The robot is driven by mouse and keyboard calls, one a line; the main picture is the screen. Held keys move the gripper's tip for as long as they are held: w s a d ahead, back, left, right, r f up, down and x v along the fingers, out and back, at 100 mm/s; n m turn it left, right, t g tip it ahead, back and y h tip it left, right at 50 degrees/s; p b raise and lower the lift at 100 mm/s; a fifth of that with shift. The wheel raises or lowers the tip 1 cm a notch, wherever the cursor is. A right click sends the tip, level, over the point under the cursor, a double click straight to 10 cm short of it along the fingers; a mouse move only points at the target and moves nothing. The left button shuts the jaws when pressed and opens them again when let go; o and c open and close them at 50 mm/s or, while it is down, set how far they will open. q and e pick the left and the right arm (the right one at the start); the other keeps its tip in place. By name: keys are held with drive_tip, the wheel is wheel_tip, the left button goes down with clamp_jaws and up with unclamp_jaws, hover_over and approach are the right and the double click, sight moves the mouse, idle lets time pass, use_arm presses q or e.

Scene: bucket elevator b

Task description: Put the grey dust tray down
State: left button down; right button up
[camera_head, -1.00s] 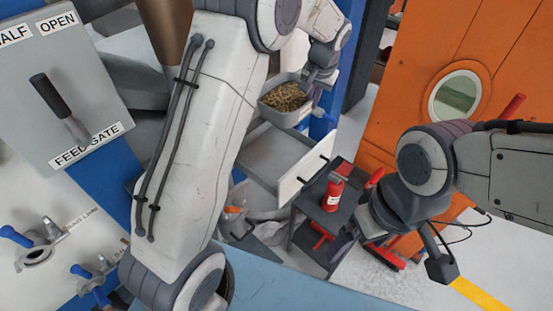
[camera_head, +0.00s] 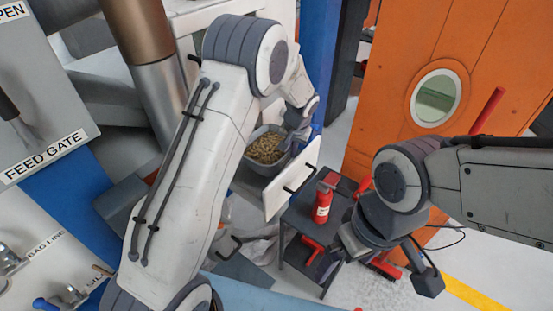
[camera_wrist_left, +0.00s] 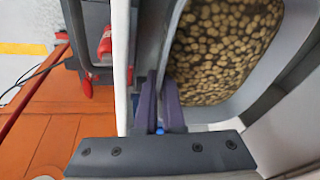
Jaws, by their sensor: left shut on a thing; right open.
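The grey dust tray (camera_head: 250,160), filled with brown pellets, is held low at the open drawer, behind its white front panel (camera_head: 291,180). I cannot tell whether its underside touches the drawer. My left gripper (camera_head: 292,143) is shut on the tray's side wall nearest the panel. In the left wrist view, the gripper's fingers (camera_wrist_left: 161,108) pinch the wall of the tray (camera_wrist_left: 212,113), and the white panel (camera_wrist_left: 121,60) stands close beside them. My right gripper (camera_head: 386,264) is open and empty, right of the small dark table.
An orange wall with a round window (camera_head: 437,97) is at the right. The feed gate panel (camera_head: 38,100) is at the left. My left arm hides much of the middle.

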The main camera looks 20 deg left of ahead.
sight(278, 158)
use_arm(q)
wheel_tip(278, 158, down, 5)
drive_tip(key=shift+r+p, duration=0.1)
drive_tip(key=shift+p, duration=0.45)
drive_tip(key=a+p, duration=0.3)
drive_tip(key=a, duration=0.1)
drive_tip(key=shift+w+f+p, duration=0.15)
drive_tip(key=shift+f+p, duration=0.1)
drive_tip(key=shift+p, duration=0.15)
drive_tip(key=shift+f, duration=0.45)
drive_tip(key=c, duration=1)
unclamp_jaws()
drive_tip(key=shift+f, duration=0.1)
